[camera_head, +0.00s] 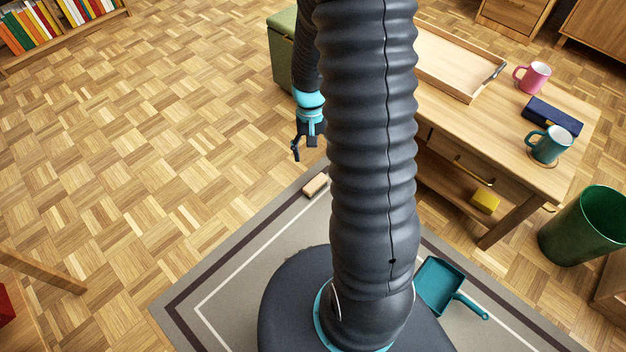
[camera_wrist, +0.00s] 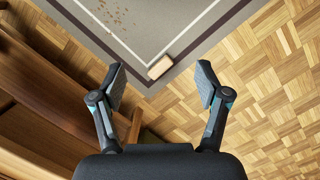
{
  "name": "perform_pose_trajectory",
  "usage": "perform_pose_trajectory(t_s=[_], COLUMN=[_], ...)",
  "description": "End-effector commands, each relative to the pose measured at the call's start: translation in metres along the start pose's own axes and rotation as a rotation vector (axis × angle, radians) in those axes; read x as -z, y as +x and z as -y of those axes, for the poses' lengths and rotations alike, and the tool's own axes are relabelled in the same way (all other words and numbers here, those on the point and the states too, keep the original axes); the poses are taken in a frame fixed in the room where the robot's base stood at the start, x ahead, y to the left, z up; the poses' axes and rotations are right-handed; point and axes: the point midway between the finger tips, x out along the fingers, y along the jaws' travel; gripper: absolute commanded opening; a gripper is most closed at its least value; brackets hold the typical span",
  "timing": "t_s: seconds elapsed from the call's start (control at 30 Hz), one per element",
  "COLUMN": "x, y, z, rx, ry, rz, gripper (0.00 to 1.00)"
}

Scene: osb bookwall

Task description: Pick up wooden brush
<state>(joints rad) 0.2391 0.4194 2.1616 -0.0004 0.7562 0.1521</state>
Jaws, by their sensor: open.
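The wooden brush (camera_head: 315,185) is a small pale wooden block lying near the far corner of the grey rug. It also shows in the wrist view (camera_wrist: 160,67), beyond my fingertips and roughly centred between them. My gripper (camera_head: 303,147) hangs in the air over the floor near that rug corner, apart from the brush. In the wrist view my gripper (camera_wrist: 160,86) has its two fingers spread wide with nothing between them. The underside of the brush is hidden.
A wooden table (camera_head: 500,130) stands to the right, with a tray (camera_head: 431,83), mugs and a blue case on top. A teal dustpan (camera_head: 440,286) lies on the rug (camera_head: 215,285). A green bin (camera_head: 588,226) stands right. Brown crumbs (camera_wrist: 115,14) lie on the rug.

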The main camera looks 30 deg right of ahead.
Motion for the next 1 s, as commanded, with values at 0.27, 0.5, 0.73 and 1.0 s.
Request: perform_pose_trajectory(t_s=[0.27, 0.5, 0.73, 1.0], x=[0.048, 0.084, 0.120, 0.190], y=[0.086, 0.162, 0.216, 0.209], z=[-0.012, -0.020, -0.023, -0.019], rx=[-0.004, -0.004, 0.008, 0.092], ry=[0.163, 0.326, 0.489, 0.743], rz=[0.064, 0.074, 0.028, -0.154], gripper=[0.75, 0.75, 0.75, 0.75])
